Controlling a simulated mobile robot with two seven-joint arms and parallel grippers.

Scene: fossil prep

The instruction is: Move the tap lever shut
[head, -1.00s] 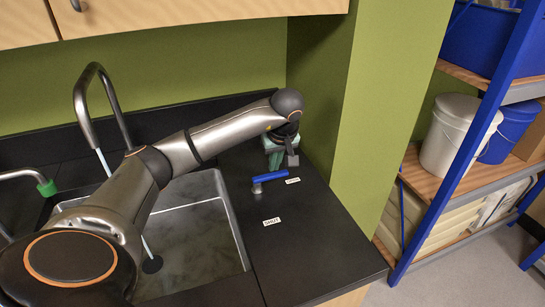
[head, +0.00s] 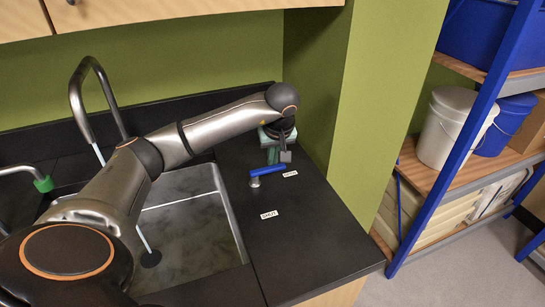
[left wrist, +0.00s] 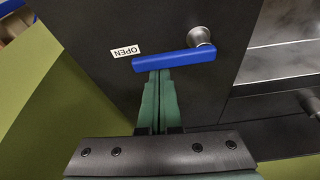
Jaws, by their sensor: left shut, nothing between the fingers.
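The tap lever (head: 268,174) is a blue bar on a silver pivot on the black counter, right of the sink. It points right, its free end by the "OPEN" label (head: 290,174). The "SHUT" label (head: 269,214) lies nearer the front. My left gripper (head: 285,157) is shut and empty, just behind the lever's free end. In the left wrist view, its green fingertips (left wrist: 160,74) meet the long side of the blue lever (left wrist: 172,60) near the free end, beside the "OPEN" label (left wrist: 125,51). Whether they touch is unclear. My right gripper is out of view.
A thin stream falls from the tall tap spout (head: 85,95) into the grey sink (head: 195,240). A green wall column (head: 370,110) stands close right of the counter. The counter (head: 310,240) is clear in front of the lever. A blue-framed shelf stands at right.

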